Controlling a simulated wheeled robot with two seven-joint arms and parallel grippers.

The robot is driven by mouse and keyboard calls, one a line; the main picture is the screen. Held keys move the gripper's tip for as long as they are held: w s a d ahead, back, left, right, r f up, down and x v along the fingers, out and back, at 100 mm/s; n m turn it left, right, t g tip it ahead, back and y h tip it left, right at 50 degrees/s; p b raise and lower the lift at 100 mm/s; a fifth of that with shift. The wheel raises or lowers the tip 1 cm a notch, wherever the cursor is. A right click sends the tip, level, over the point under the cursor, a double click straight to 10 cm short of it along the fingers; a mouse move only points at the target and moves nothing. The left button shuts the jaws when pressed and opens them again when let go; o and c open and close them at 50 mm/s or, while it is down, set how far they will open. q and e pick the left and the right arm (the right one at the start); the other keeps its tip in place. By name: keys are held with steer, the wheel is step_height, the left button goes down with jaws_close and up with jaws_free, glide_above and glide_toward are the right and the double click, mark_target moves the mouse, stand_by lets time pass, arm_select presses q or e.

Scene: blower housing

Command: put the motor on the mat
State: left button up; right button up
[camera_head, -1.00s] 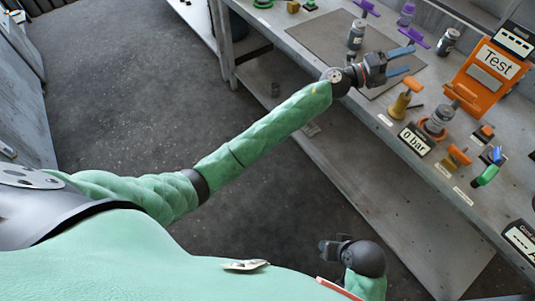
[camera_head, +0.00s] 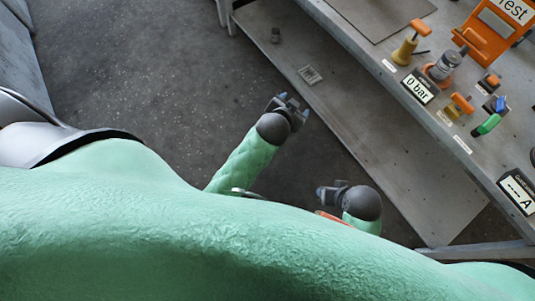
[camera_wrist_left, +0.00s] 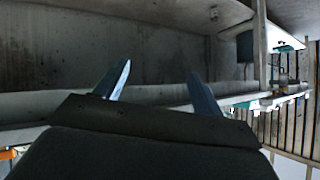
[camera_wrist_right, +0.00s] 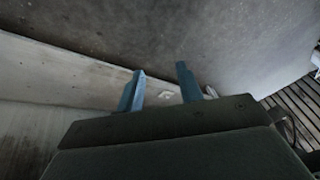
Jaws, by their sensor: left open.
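The grey mat (camera_head: 385,12) lies on the workbench. Only its near part shows at the top of the head view, and that part is bare. I cannot make out the motor for certain in any current view. My left gripper (camera_head: 289,101) is open and empty over the floor, clear of the bench; its spread fingers show in the left wrist view (camera_wrist_left: 158,88). My right gripper (camera_head: 322,194) is low in front of the bench's lower shelf. Its fingers stand apart with nothing between them in the right wrist view (camera_wrist_right: 160,85).
The bench top (camera_head: 375,65) carries a yellow fitting with an orange handle (camera_head: 407,48), a grey cylinder in an orange holder (camera_head: 446,65), a "0 bar" display (camera_head: 420,88), a green-handled valve (camera_head: 488,124) and an orange test unit (camera_head: 490,35). The lower shelf (camera_head: 400,165) is mostly bare.

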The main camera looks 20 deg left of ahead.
arm_select(q)
steer(key=s+f+g, duration=0.2)
steer(key=s+g, duration=0.2)
steer(key=s, duration=0.6)
steer(key=s+a+f+n+g+h, duration=0.1)
steer(key=s+f+g, duration=0.2)
steer(key=s, duration=0.8)
steer(key=shift+s+f+n+g+h, duration=0.15)
steer(key=shift+n+g+h, duration=0.15)
steer(key=shift+g, duration=0.1)
arm_select(e)
steer(key=shift+w+r, duration=0.15)
steer(key=shift+w, duration=0.05)
arm_select(q)
steer(key=s+a+r+g+y+p, duration=0.1)
steer(key=a+r+p, duration=0.2)
steer(key=a+r, duration=0.1)
steer(key=shift+s+a+r, duration=0.15)
steer(key=shift+s+r, duration=0.15)
steer(key=shift+r, duration=0.05)
arm_select(e)
steer(key=s+d+r+g+h, duration=0.1)
steer(key=d+r, duration=0.3)
steer(key=shift+s+d+r, duration=0.15)
steer(key=shift+s+r, duration=0.15)
steer(key=shift+s, duration=0.1)
arm_select(q)
steer(key=shift+n, duration=0.3)
